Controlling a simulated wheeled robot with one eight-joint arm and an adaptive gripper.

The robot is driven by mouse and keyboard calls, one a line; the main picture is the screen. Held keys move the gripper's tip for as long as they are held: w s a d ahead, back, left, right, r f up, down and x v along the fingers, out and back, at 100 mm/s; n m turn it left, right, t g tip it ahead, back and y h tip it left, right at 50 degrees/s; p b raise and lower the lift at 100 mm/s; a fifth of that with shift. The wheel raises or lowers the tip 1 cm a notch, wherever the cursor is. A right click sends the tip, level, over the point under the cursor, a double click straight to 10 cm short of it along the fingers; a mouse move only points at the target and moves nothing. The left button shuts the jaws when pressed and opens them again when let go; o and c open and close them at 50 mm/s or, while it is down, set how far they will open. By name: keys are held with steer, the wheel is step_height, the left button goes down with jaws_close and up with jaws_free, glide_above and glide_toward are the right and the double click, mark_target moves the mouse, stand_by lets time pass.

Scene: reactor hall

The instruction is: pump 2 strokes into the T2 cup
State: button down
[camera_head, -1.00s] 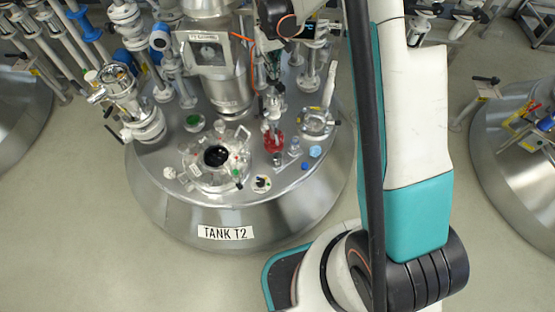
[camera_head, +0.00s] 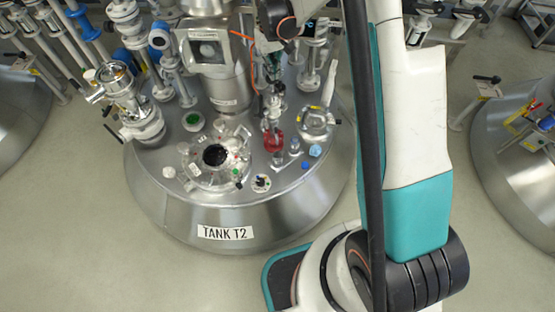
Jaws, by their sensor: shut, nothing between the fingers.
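Tank T2 (camera_head: 225,233) stands in the middle, with its name label on the front rim. On its lid is a small device with a red lower part (camera_head: 273,141), which looks like the pump; its upper part is hard to make out. My gripper (camera_head: 272,100) is shut and empty, pointing down directly above the red part. I cannot tell whether it touches the top. A small clear vessel (camera_head: 278,159) stands just in front of the red part and may be the cup; its contents are too small to see.
A round port with a dark opening (camera_head: 214,154) lies left of the red part. A blue cap (camera_head: 315,151) and a glass-covered port (camera_head: 316,122) lie to its right. A metal column (camera_head: 228,85) and valves (camera_head: 138,115) crowd the back and left.

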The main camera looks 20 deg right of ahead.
steer(key=shift+f+b, duration=1.6)
steer(key=shift+f, duration=0.8)
steer(key=shift+r, duration=0.2)
steer(key=shift+r+p, duration=1.8)
steer(key=shift+r, duration=1.1)
steer(key=shift+f, duration=0.2)
